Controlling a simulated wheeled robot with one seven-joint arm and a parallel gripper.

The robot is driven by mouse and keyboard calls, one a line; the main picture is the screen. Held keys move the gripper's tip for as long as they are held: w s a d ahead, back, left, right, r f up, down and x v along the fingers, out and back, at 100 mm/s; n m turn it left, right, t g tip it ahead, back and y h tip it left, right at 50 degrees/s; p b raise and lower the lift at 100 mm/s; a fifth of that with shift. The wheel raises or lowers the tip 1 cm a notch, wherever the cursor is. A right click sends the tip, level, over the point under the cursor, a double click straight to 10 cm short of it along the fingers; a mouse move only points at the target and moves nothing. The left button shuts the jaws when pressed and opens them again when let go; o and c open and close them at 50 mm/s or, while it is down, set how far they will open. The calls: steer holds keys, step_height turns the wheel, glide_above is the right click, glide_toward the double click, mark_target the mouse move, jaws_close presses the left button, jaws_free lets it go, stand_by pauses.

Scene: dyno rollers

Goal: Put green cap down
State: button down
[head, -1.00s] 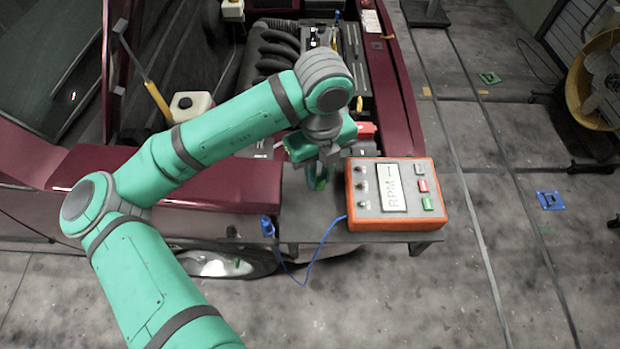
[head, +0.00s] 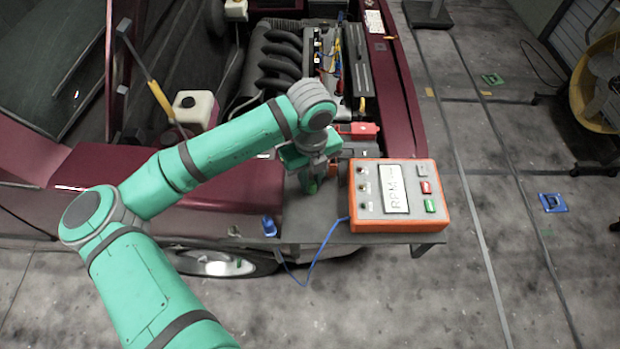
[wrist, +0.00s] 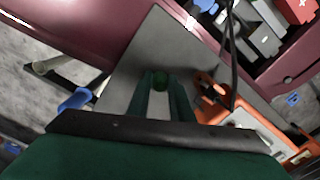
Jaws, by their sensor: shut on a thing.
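The green cap (wrist: 160,81) is between the two fingertips of my gripper (wrist: 161,88) in the wrist view. The gripper is shut on it. In the head view the green cap (head: 312,187) shows as a small green spot under my gripper (head: 311,181). Both are over the grey shelf (head: 290,228), left of the orange RPM box. I cannot tell whether the cap touches the shelf.
The orange RPM box (head: 441,180) stands close on the right, with a blue cable (head: 318,262) running from it. A blue plug (head: 268,226) is at the shelf's left edge. The open engine bay (head: 300,55) lies behind. Bare shelf surrounds the cap.

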mark_target(314, 182)
steer(key=shift+d+f, duration=0.15)
steer(key=shift+d, duration=0.15)
steer(key=c, duration=1.6)
jaws_free()
steer(key=shift+s, duration=0.1)
step_height(314, 182, up, 12)
steer(key=shift+r, duration=0.2)
